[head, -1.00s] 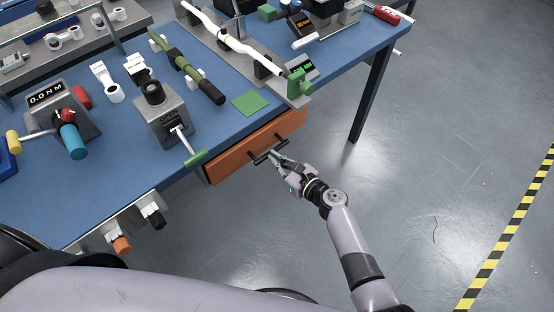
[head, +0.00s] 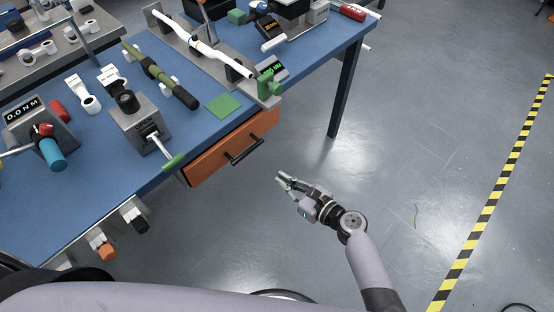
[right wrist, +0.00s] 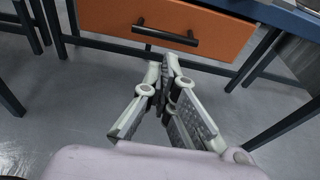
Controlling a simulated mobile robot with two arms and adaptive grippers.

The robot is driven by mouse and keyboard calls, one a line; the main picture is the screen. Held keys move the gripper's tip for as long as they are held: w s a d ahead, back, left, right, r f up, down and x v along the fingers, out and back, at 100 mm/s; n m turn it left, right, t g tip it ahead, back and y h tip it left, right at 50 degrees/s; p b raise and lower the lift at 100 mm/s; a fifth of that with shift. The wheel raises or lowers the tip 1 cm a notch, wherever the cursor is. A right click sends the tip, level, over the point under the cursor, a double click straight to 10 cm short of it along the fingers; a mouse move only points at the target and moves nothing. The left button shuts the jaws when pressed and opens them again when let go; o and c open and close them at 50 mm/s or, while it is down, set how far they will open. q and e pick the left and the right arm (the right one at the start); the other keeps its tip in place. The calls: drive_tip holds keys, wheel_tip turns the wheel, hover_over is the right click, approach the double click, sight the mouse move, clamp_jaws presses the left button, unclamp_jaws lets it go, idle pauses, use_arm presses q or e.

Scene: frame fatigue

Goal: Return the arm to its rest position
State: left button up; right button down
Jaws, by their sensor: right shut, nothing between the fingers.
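My right gripper (head: 284,181) is shut and empty in the head view. It is over the floor, to the right of the orange drawer (head: 210,160) and apart from its black handle (head: 246,151). In the right wrist view my right gripper (right wrist: 164,62) shows with its fingertips together. The orange drawer (right wrist: 190,22) and its dark handle (right wrist: 165,33) are ahead of it there, with clear space between. My left gripper is not in view.
The blue workbench (head: 100,170) holds a torque tester (head: 40,130), a grey block with a green-handled lever (head: 140,125) and a green pad (head: 222,106). A bench leg (head: 343,90) stands behind the gripper.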

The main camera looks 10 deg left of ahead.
drive_tip(key=s+d+f+n+g+h, duration=0.2)
drive_tip(key=s+d+f+n+h, duration=0.3)
drive_tip(key=f, duration=0.7)
drive_tip(key=s+d+f+n+g+h, duration=0.2)
drive_tip(key=s+d+f+n, duration=0.45)
drive_tip(key=f, duration=0.65)
drive_tip(key=s+d+f+n+g+h, duration=0.1)
drive_tip(key=s+d+f+n, duration=0.3)
drive_tip(key=s, duration=0.5)
drive_tip(key=s+d+f+n+g+h, duration=0.1)
drive_tip(key=s+d+f+n, duration=0.3)
drive_tip(key=s, duration=0.5)
drive_tip(key=s+d+f+n+g+h, duration=0.2)
drive_tip(key=s+d+f+n+h, duration=0.1)
drive_tip(key=s+d+n, duration=0.5)
drive_tip(key=shift+s+f, duration=0.55)
drive_tip(key=shift+f, duration=0.25)
